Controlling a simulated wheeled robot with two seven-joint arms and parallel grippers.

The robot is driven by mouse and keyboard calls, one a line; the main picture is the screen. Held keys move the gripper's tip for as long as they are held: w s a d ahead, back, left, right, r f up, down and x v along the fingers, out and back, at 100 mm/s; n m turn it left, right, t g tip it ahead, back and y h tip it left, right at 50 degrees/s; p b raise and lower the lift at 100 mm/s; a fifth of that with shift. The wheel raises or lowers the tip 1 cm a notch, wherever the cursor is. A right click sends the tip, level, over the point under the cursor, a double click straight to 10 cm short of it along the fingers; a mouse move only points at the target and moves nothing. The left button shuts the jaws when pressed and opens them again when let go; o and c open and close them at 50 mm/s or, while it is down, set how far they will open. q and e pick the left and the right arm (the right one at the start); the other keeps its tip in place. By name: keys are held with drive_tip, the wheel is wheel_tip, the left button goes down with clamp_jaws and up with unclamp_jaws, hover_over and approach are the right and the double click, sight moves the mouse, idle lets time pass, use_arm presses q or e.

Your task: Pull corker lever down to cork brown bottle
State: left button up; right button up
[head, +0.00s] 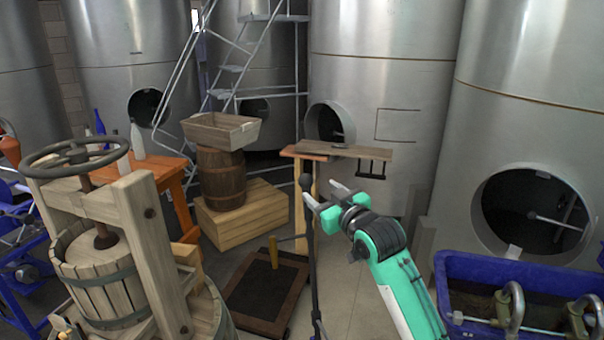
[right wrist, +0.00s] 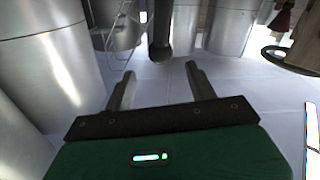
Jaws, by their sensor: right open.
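A dark upright lever with a rounded knob on top (head: 306,182) stands near the middle of the head view. Its thin pole runs down to the bottom edge. In the right wrist view the dark lever end (right wrist: 160,42) shows beyond the fingertips, roughly centred between them. My right gripper (head: 321,196) is open and empty, close to the lever just below its knob; I cannot tell whether they touch. Its two fingers also show spread in the right wrist view (right wrist: 160,82). The corker's lower body and the brown bottle cannot be made out. My left gripper is out of view.
A wooden press with a handwheel (head: 75,157) fills the left. A barrel (head: 222,185) carries a wooden tub (head: 220,131). A wooden stand (head: 340,150) is behind the lever. A blue crate (head: 500,266) with metal fittings is at the lower right. Steel tanks line the back.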

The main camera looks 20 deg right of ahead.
sight(309, 182)
drive_tip(key=p+x, duration=0.3)
drive_tip(key=x, duration=0.5)
drive_tip(key=shift+w+a+r+p, duration=0.1)
drive_tip(key=shift+w+r+p, duration=0.05)
drive_tip(key=shift+w+p, duration=0.25)
drive_tip(key=shift+w+a+f+p, duration=0.2)
drive_tip(key=shift+w+p, duration=0.1)
drive_tip(key=shift+w, duration=0.5)
drive_tip(key=shift+c, duration=0.5)
clamp_jaws()
